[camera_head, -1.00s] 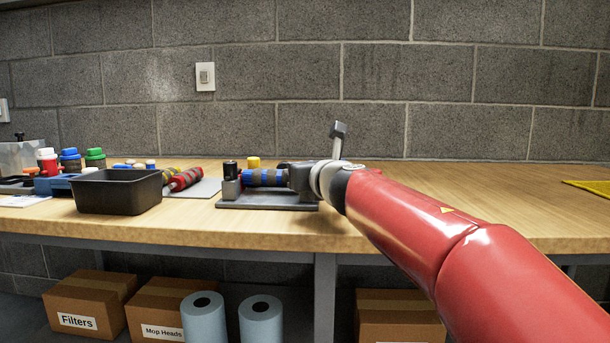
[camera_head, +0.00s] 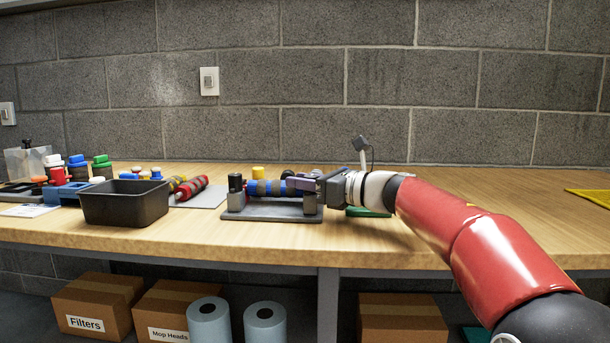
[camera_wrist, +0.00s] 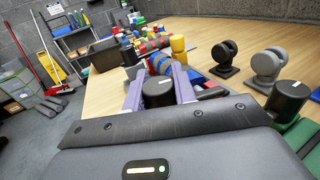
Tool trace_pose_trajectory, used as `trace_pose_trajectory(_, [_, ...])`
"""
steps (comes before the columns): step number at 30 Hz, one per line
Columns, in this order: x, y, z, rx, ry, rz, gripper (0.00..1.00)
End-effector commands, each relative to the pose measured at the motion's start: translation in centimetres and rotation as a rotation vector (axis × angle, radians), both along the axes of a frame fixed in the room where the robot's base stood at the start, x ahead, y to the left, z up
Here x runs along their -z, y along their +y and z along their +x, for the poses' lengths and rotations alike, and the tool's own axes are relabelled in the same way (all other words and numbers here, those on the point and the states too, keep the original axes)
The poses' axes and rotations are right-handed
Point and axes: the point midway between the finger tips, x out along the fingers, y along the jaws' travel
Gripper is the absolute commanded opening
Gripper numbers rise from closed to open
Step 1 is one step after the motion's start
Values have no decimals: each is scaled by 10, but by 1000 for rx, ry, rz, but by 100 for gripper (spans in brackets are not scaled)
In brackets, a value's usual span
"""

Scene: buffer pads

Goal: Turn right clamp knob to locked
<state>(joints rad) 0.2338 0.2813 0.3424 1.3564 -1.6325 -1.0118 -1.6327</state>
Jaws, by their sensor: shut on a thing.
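The clamp fixture (camera_head: 270,215) is a grey base holding a blue-and-brown striped roller (camera_head: 263,188). My gripper (camera_head: 300,184) is at the fixture's right end. In the wrist view, its purple fingers (camera_wrist: 158,90) are shut on the right clamp knob (camera_wrist: 158,95), a black cap with a pale mark on top. The mark's exact direction is hard to tell. In the head view this knob is hidden by my gripper.
A black bin (camera_head: 124,203) and another striped roller (camera_head: 192,187) lie left of the fixture. The bench's right half is mostly clear.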

Motion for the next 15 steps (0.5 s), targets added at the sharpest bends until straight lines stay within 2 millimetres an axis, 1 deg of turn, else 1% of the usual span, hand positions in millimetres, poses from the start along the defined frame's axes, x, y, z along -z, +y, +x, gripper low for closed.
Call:
trace_pose_trajectory(6, [-1, 1, -1, -98, 0, 1, 4])
trace_pose_trajectory(15, [0, 1, -2, -149, -1, -1, 4])
